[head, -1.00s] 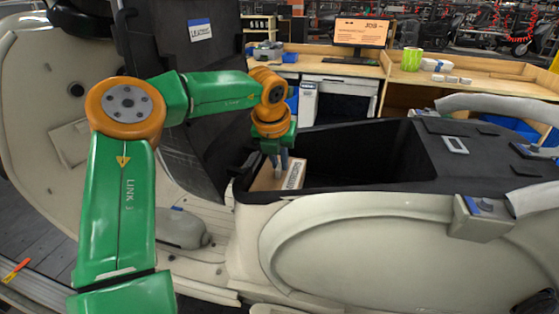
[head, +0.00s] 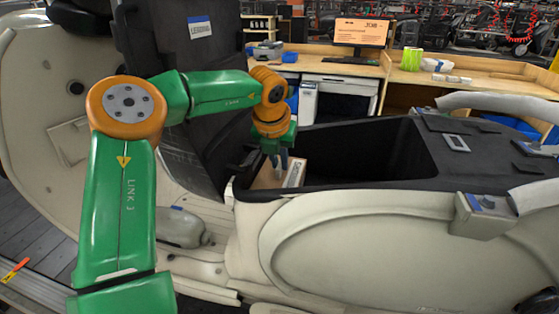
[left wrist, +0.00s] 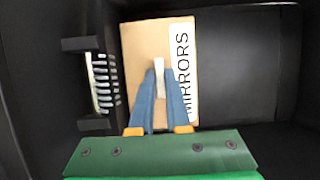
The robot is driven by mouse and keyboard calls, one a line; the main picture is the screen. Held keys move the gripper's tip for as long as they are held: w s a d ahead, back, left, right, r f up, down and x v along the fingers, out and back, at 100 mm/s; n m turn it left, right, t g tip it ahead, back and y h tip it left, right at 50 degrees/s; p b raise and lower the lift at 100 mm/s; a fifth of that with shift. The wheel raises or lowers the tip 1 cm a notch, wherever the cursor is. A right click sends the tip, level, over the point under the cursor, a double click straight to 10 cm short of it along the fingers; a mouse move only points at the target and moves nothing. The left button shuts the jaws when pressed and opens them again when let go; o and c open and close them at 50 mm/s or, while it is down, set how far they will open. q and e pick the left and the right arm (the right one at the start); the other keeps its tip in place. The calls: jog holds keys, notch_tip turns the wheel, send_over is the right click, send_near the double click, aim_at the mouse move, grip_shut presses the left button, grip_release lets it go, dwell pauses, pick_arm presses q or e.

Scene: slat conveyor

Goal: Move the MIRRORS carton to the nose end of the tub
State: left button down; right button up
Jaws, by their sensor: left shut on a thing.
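The brown MIRRORS carton (head: 266,178) is inside the left end of the black open tub (head: 371,190) in the head view, beside the upright black panel. The left wrist view shows the carton (left wrist: 142,45) from above, with its white MIRRORS label (left wrist: 183,70) along the right side. My left gripper (head: 281,163) points down over the carton. In the left wrist view its blue fingers (left wrist: 158,82) are shut on a small white tab on the carton's top. The carton's underside is hidden. My right gripper is out of view.
The tub's middle is dark and looks empty in the head view. A slatted grey part (left wrist: 101,82) is beside the carton's left side. The upright black panel (head: 190,100) is close to my left forearm. A workbench with a monitor (head: 359,33) is behind.

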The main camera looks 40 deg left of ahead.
pick_arm(q)
jog(key=shift+f, duration=0.35)
jog(key=c, duration=0.8)
grip_release()
jog(key=b+v, duration=0.1)
jog(key=v, duration=0.6)
jog(key=shift+r, duration=0.1)
